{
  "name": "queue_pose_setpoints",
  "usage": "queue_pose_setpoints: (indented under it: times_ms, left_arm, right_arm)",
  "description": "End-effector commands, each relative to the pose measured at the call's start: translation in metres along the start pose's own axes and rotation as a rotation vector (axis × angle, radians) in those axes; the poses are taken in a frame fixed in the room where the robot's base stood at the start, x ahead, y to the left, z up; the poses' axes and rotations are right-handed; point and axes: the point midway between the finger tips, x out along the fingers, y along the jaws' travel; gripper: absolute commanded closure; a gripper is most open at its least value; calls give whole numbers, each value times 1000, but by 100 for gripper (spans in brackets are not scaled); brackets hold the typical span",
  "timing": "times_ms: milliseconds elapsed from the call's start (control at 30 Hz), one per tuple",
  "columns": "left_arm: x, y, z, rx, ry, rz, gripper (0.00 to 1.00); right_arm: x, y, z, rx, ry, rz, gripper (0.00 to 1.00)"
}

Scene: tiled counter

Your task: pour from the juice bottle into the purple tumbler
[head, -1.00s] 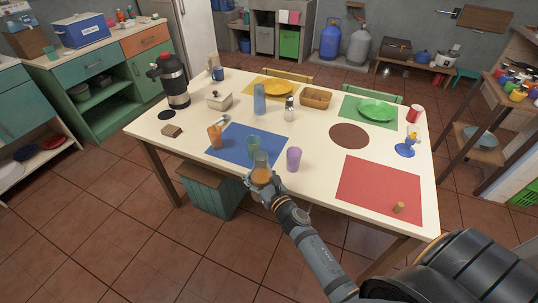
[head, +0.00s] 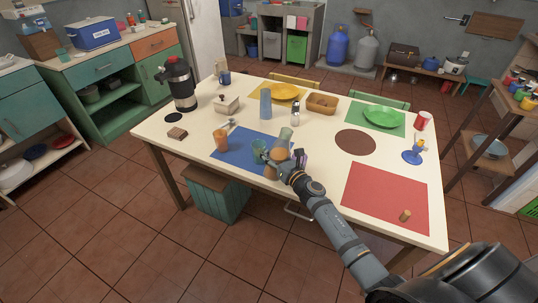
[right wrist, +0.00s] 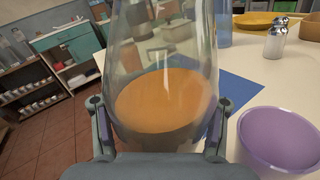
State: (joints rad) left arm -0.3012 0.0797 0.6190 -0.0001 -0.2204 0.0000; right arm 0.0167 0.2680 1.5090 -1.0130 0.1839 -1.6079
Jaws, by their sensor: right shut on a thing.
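The juice bottle (head: 285,135) is clear glass with orange juice low inside. My right gripper (head: 283,162) is shut on it and holds it near the table's front edge. In the right wrist view the bottle (right wrist: 165,95) stands between the fingers, roughly upright, its mouth out of frame. The purple tumbler (head: 301,157) is just right of the bottle, partly hidden by my gripper in the head view. In the right wrist view the purple tumbler (right wrist: 280,138) is close at the lower right, upright, its inside visible. My left gripper is not in view.
A blue tumbler (head: 265,103) and a shaker (head: 295,113) stand behind. A cork (head: 405,215) is on the red placemat (head: 375,195).

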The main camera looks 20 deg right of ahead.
Motion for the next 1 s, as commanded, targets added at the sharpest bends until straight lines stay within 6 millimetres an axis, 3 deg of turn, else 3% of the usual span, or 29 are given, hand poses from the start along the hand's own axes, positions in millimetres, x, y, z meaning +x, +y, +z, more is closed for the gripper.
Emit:
queue_pose_setpoints:
  times_ms: [300,767,1000]
  left_arm:
    - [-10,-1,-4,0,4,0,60]
    - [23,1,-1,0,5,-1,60]
    - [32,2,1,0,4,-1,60]
  right_arm:
    - [-2,-12,27,88,-17,5,100]
    - [2,7,-12,380,-62,15,100]
    - [5,24,-22,645,-103,23,100]
